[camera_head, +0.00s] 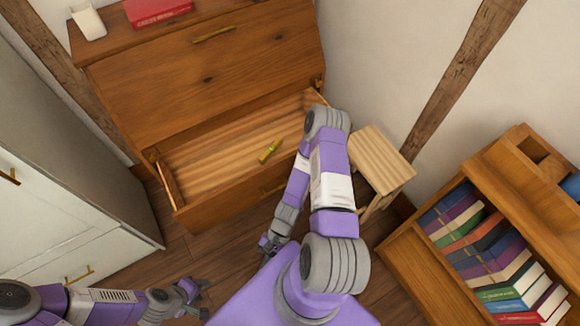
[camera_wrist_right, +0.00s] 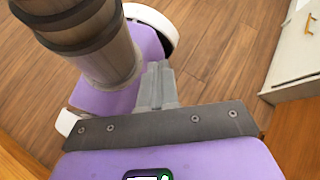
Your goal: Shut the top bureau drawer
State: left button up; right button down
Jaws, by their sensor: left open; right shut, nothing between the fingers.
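The wooden bureau (camera_head: 190,80) stands at the back, and its top drawer (camera_head: 225,200) is pulled out below the large front panel. A small yellow-green object (camera_head: 269,151) lies inside the drawer. My right arm bends over the drawer's right end and hides part of it. My right gripper (camera_head: 270,243) is in front of the drawer, low and right of its middle. In the right wrist view the right gripper (camera_wrist_right: 157,86) is shut and empty. My left gripper (camera_head: 195,290) is open and empty, lower left, well in front of the drawer.
A small wooden stool (camera_head: 380,160) stands close right of the bureau. A bookcase (camera_head: 405,265) with several books is at the right. A white cabinet (camera_head: 60,200) stands at the left. Bare wooden floor (camera_head: 200,257) lies before the drawer. A red book (camera_head: 155,10) lies on the bureau.

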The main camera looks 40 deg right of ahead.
jog(key=w+r+m+t+y+p, duration=0.1)
jog(key=w+r+m+t+y, duration=0.25)
jog(key=m+t, duration=0.3)
jog(key=m+t+h+p, duration=0.3)
jog(key=m+t+h, duration=1.1)
jog(key=m+h, duration=0.5)
send_near(283, 163)
jog(key=shift+m+y, duration=0.55)
jog(key=shift+y, duration=0.1)
jog(key=x, duration=0.2)
jog(key=b+x, duration=0.1)
jog(key=x, duration=0.1)
jog(key=b+x, duration=0.1)
jog(key=x, duration=0.1)
jog(key=shift+s+d+r, duration=0.1)
jog(key=shift+d, duration=0.25)
jog(key=shift+w+d, duration=0.1)
jog(key=shift+w, duration=0.3)
